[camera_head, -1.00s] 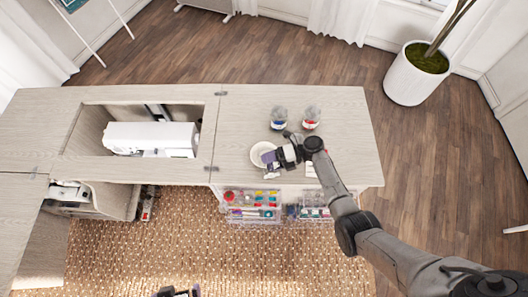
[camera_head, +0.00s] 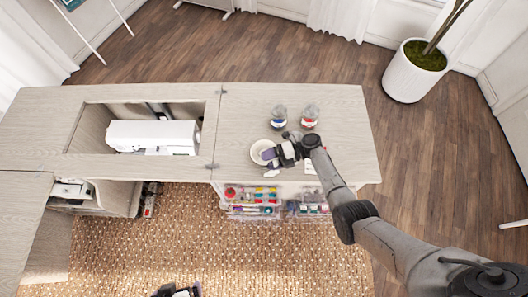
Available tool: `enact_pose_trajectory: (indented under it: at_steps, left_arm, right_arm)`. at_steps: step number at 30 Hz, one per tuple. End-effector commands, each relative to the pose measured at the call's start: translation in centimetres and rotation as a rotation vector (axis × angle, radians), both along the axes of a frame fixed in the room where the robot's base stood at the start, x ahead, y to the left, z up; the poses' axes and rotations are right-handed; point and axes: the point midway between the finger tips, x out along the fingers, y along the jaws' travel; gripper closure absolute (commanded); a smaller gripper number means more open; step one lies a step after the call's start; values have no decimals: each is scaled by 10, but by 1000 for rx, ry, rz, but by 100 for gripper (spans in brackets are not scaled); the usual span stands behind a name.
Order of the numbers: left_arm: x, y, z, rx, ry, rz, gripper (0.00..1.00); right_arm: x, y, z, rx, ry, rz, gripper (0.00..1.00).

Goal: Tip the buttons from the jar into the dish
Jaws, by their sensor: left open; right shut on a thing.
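A white round dish (camera_head: 256,152) sits near the front of the table's right part. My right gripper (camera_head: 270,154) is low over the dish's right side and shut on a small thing. A purple shape shows at its fingertips over the dish. I cannot tell whether this is a jar or part of the gripper. The gripper hides the dish's right side, so its contents cannot be seen. Two clear jars stand upright behind it, one with blue contents (camera_head: 279,121) and one with red contents (camera_head: 309,121). My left gripper (camera_head: 178,291) is open at the bottom edge, away from the table.
The pale wood table (camera_head: 340,110) is clear at the back and right. A white sewing machine (camera_head: 150,136) sits in a recess at the left. Clear drawers with coloured supplies (camera_head: 252,203) stand under the front edge. A small white item (camera_head: 272,174) lies by the dish.

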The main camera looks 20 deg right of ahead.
Motion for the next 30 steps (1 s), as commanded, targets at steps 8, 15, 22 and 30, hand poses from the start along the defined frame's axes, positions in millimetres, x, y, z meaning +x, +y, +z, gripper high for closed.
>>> enact_pose_trajectory:
  at_steps: [8, 15, 22, 30]
  left_arm:
    - [-1, 1, 2, 5, 2, -3, 0]
    - [-2, 4, 5, 13, 4, -8, 0]
    - [-1, 5, 4, 17, 3, -10, 0]
    - [-1, 4, 6, 13, 3, -8, 0]
  right_arm:
    - [3, -3, 0, 7, 32, -5, 53]
    - [2, -4, -1, 15, 64, -9, 53]
    - [3, -7, -4, 22, 95, -12, 53]
    - [3, -8, -5, 30, 130, -15, 53]
